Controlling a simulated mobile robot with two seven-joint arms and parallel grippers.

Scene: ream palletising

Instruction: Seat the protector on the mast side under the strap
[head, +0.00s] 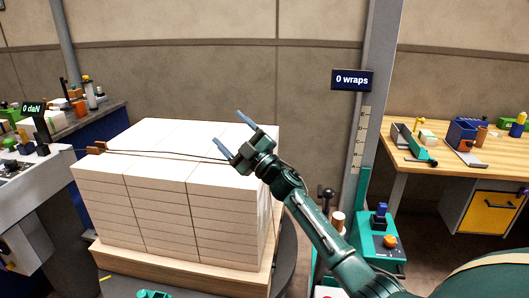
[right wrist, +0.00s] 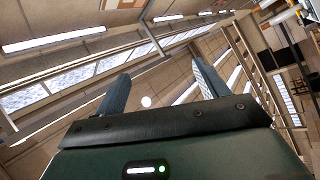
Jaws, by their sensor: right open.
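A stack of white reams (head: 160,180) stands on a wooden pallet (head: 190,259). A thin dark strap (head: 165,154) runs across its top from the left edge to my right gripper. A small brown protector (head: 97,148) sits at the left top edge, by the strap. The grey mast (head: 370,100) stands to the right of the stack. My right gripper (head: 229,127) is over the right part of the stack top, fingers apart and pointing up and left. In the right wrist view the gripper (right wrist: 158,92) is open and empty. No mast-side protector is discernible; my gripper hides part of that edge.
A sign (head: 352,80) reads "0 wraps"; a display (head: 33,108) at the left reads "0 daN". A wooden workbench (head: 480,160) with tools stands at the right. A teal unit (head: 380,245) stands at the mast's foot. A grey machine (head: 25,190) stands left of the stack.

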